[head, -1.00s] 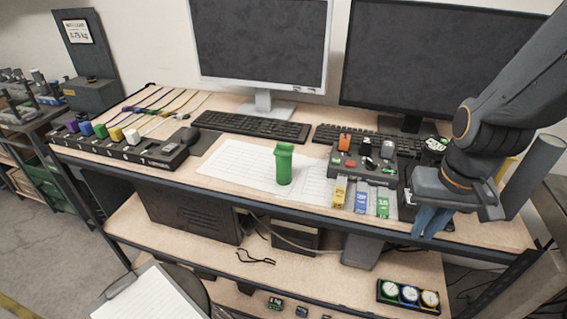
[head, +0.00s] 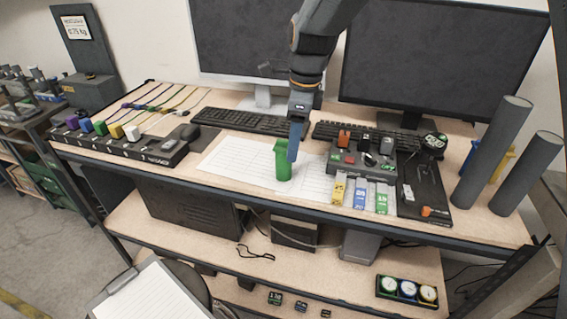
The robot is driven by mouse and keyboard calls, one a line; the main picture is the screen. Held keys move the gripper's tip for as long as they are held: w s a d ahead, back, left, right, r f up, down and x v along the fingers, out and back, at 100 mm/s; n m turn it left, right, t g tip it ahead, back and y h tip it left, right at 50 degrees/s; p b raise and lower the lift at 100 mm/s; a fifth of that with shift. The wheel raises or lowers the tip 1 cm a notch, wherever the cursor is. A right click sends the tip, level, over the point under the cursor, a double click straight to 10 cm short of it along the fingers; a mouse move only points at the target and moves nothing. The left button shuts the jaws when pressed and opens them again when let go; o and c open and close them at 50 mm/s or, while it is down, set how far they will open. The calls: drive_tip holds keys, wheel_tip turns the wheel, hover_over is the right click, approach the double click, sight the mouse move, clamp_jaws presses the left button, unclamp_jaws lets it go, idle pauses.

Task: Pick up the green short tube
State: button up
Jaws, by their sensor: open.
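The green short tube (head: 284,165) stands upright on white paper sheets (head: 237,160) near the front middle of the desk. My gripper (head: 294,153) points down with its blue fingers at the tube's upper right side. The fingers overlap the tube's rim in the picture. Only one finger shows clearly, and I cannot tell whether it touches the tube. The gripper is open and holds nothing that I can see.
A control box with switches (head: 362,158) and coloured tags stands close on the right. A black power strip with coloured plugs (head: 130,146) lies on the left. Keyboards (head: 252,122) and two monitors (head: 445,60) stand behind. Two grey cylinders (head: 492,150) stand at the right.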

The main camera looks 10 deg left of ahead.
sight(281, 140)
drive_tip(key=a+m, duration=0.1)
drive_tip(key=a, duration=0.2)
drive_tip(key=shift+a+r, duration=0.1)
drive_tip(key=shift+a, duration=0.05)
wheel_tip(281, 140, down, 2)
drive_tip(key=shift+a+f+m+p, duration=0.1)
drive_tip(key=shift+f+m+p, duration=0.1)
drive_tip(key=shift+m+p, duration=0.15)
drive_tip(key=f+p, duration=0.1)
drive_tip(key=f, duration=0.1)
drive_tip(key=f+p, duration=0.1)
drive_tip(key=f, duration=0.1)
drive_tip(key=shift+w+d, duration=0.1)
drive_tip(key=shift+d, duration=0.1)
drive_tip(key=shift+a+f, duration=0.1)
drive_tip(key=shift+f, duration=0.6)
drive_tip(key=shift+c, duration=0.2)
drive_tip(key=shift+r, duration=0.1)
drive_tip(key=c, duration=1.2)
